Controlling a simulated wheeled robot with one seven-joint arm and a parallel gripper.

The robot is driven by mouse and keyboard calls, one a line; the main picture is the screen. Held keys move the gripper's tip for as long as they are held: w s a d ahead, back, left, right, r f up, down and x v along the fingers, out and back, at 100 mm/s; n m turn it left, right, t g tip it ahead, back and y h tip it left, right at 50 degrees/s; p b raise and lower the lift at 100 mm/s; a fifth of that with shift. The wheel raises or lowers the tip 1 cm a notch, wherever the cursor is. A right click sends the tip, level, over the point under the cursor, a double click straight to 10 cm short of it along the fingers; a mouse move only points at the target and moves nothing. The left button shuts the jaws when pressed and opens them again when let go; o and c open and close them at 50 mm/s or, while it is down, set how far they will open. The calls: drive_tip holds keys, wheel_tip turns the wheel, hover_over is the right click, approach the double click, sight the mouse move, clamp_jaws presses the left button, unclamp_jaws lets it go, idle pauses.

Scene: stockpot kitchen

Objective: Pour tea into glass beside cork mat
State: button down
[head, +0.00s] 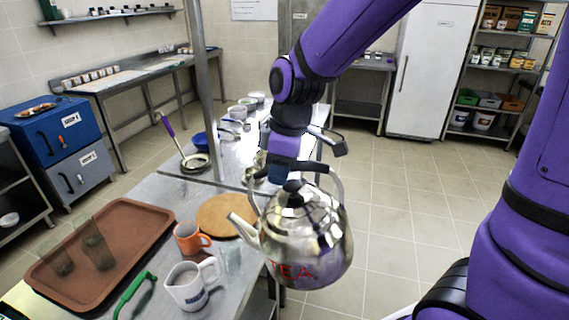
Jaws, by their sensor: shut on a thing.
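My gripper (284,172) is shut on the top handle of a shiny steel teapot (312,245) with red TEA lettering. The teapot looks held up near the counter's right edge, roughly upright, its spout (241,226) pointing left. A clear glass (229,261) stands on the counter below the spout in the picture, in front of the round cork mat (213,208). The spout tip overlaps the mat in this view, and its true height over the glass is hard to judge. No stream of tea shows. The glass's contents cannot be made out.
A steel post (205,90) rises behind the mat. Open floor lies right.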

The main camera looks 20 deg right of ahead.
sight(256, 174)
drive_tip(key=shift+w+a+f+h, duration=0.25)
drive_tip(key=shift+a+f, duration=0.1)
drive_tip(key=shift+f, duration=0.15)
drive_tip(key=shift+w+a+f+h, duration=0.1)
drive_tip(key=shift+a+f+h, duration=0.15)
drive_tip(key=shift+a+f, duration=0.15)
drive_tip(key=shift+w+a+r+g+h, duration=0.15)
drive_tip(key=shift+w+a+g+h, duration=0.2)
drive_tip(key=shift+a+h, duration=0.25)
drive_tip(key=shift+w+a+r+g+h, duration=0.1)
drive_tip(key=shift+w+a+g+h, duration=0.25)
drive_tip(key=shift+a, duration=0.3)
drive_tip(key=shift+a+f, duration=0.1)
drive_tip(key=shift+a, duration=0.05)
drive_tip(key=shift+w+a+r+g+h, duration=0.2)
drive_tip(key=shift+w+a+h, duration=0.1)
drive_tip(key=shift+a+h, duration=0.2)
drive_tip(key=shift+w+a+r+g+h, duration=0.25)
drive_tip(key=shift+a+h, duration=0.1)
drive_tip(key=shift+a, duration=0.25)
idle(4.6)
